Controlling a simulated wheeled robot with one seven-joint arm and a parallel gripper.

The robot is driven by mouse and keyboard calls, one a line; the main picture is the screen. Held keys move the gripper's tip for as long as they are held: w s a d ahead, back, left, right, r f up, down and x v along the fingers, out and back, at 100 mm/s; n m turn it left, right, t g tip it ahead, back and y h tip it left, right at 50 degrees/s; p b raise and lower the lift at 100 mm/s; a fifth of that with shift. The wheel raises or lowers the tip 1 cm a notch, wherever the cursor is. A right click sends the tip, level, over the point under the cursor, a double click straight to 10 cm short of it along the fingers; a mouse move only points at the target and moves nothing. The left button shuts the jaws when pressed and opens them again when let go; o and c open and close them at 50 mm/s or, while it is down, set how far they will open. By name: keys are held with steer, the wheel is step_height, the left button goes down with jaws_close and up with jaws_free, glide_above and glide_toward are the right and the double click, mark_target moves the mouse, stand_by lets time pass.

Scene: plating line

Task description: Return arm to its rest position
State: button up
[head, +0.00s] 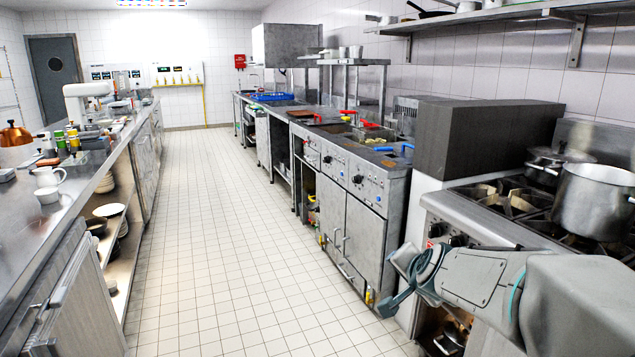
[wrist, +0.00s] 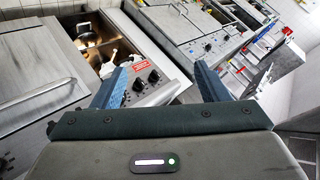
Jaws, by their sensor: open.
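My gripper (head: 392,287) shows in the head view at the lower right, at the end of my arm, in front of the stove and the fryer cabinets. In the wrist view my gripper (wrist: 160,85) has its two blue fingers apart, with nothing between them. It touches nothing that I can make out. The stove front with its black knobs shows beyond the left finger in the wrist view.
A stove (head: 470,222) with a large steel pot (head: 592,200) is at the right. Fryer cabinets (head: 362,225) line the right side. A steel counter (head: 40,235) with dishes runs along the left. The tiled aisle (head: 215,220) between them is clear.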

steer(key=s+a+r+n+g+p, duration=0.1)
steer(key=s+r+n+g+p, duration=0.1)
steer(key=s, duration=0.5)
steer(key=s+a+r+n+g+p, duration=0.1)
steer(key=s+r+n+g+p, duration=0.1)
steer(key=s, duration=0.6)
steer(key=s+a+r+n+g+p, duration=0.1)
steer(key=s+r+n+g+p, duration=0.1)
steer(key=s+n+p, duration=0.3)
steer(key=s+g+p, duration=0.1)
steer(key=s+p, duration=0.1)
steer(key=s, duration=0.1)
steer(key=shift+n+g, duration=0.3)
steer(key=shift+g, duration=0.1)
